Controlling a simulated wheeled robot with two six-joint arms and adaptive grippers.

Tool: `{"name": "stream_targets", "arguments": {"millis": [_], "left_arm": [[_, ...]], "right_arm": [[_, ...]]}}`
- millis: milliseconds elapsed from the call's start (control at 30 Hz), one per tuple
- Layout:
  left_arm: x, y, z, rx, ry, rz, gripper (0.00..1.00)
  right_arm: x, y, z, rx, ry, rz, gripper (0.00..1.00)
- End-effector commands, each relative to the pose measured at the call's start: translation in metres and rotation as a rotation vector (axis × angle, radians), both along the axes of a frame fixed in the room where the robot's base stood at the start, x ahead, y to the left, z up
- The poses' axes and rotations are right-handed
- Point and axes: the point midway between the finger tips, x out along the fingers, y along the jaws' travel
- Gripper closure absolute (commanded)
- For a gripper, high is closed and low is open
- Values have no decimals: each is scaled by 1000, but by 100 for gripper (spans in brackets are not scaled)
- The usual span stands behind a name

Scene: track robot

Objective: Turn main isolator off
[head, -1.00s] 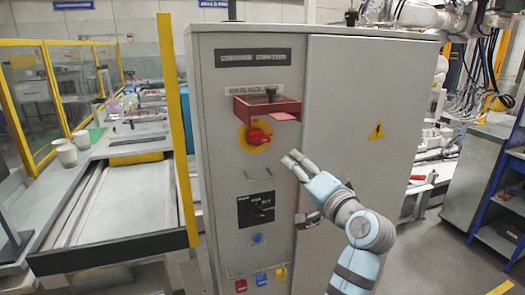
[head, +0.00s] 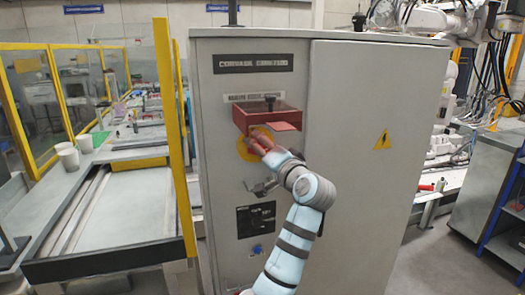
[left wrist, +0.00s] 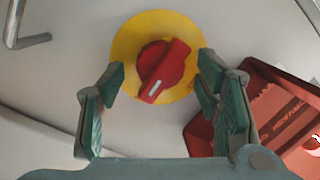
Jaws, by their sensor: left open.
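The isolator is a red rotary knob (left wrist: 165,70) on a round yellow plate (left wrist: 128,42), on the front of the grey cabinet. In the left wrist view its raised handle lies diagonally, with a white mark at the lower-left end. My left gripper (left wrist: 160,77) is open, its fingers on either side of the knob with visible gaps. In the head view my left gripper (head: 262,146) covers most of the knob, and only part of the yellow plate (head: 243,147) shows. My right gripper is not in view.
A red box (head: 268,117) juts out just above the knob; it also shows at the right of the left wrist view (left wrist: 205,135). A metal handle (head: 262,188) sits below, above a black panel (head: 256,219) and blue button (head: 257,250). A yellow post (head: 180,140) stands left of the cabinet.

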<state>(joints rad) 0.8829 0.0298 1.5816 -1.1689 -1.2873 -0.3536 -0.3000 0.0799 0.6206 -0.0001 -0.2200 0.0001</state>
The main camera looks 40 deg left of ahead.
Motion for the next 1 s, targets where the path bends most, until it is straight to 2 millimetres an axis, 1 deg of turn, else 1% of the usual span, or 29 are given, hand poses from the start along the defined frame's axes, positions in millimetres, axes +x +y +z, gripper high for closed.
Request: {"name": "stream_targets", "arguments": {"millis": [33,333,767,1000], "left_arm": [[-1,1,0,0,0,1,42],[0,0,0,0,0,1,90],[1,-2,0,-26,-40,-3,90],[1,-2,0,-104,-154,-4,90]], "right_arm": [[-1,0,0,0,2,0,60],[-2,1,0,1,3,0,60],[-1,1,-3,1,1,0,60],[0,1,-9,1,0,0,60]]}}
